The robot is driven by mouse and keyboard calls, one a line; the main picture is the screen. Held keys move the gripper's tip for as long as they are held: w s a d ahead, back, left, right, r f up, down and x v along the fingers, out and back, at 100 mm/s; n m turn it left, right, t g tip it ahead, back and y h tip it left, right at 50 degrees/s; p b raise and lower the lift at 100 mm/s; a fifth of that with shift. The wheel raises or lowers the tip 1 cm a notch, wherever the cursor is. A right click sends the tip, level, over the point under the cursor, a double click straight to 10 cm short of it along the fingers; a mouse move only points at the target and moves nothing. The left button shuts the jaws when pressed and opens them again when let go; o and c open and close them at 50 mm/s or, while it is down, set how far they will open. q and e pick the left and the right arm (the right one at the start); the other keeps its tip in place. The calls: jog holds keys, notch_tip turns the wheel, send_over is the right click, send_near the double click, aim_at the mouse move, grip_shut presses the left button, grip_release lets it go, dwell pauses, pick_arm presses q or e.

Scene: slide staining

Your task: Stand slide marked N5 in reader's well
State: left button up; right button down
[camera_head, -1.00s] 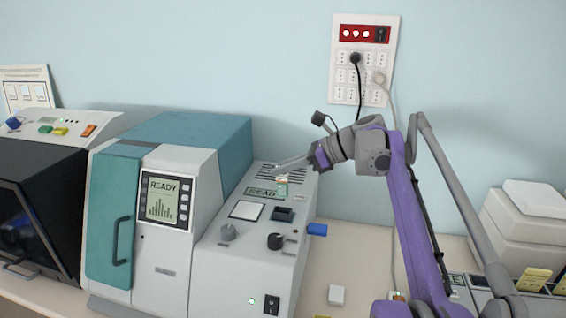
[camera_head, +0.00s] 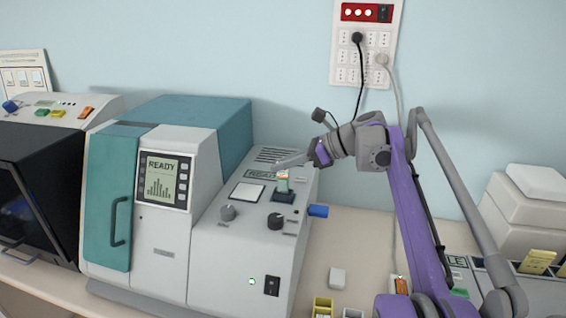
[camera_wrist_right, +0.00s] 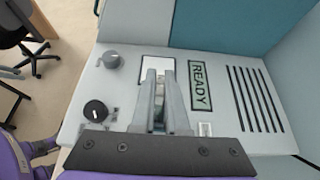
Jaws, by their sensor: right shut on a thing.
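The slide (camera_head: 283,184) is held upright between the fingertips of my right gripper (camera_head: 281,167), which is shut on it. The reader (camera_head: 208,255) is the white console with knobs. Its dark well (camera_head: 287,197) lies directly under the slide; I cannot tell whether the slide's lower edge has entered it. In the right wrist view the gripper fingers (camera_wrist_right: 162,105) hide the well, and only a narrow strip of the slide (camera_wrist_right: 159,112) shows between them. My left gripper is not in view.
The reader's top has a white square plate (camera_head: 248,194), a grey knob (camera_head: 228,213) and a black knob (camera_head: 275,221) near the well. A blue plug (camera_head: 318,211) sticks out of its right side. A teal machine (camera_head: 200,120) adjoins on the left.

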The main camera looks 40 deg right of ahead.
aim_at(283, 171)
jog(key=shift+f+b, duration=0.7)
jog(key=shift+f, duration=0.4)
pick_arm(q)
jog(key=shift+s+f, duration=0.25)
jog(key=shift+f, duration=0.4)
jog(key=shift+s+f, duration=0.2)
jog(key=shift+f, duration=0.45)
pick_arm(e)
jog(key=shift+f, duration=0.5)
jog(key=c, duration=0.8)
grip_release()
jog(key=shift+c, duration=0.2)
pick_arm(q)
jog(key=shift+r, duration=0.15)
pick_arm(e)
jog(key=v, duration=1)
jog(key=shift+s+d, duration=0.2)
jog(key=shift+s, duration=0.1)
jog(key=shift+r, duration=0.15)
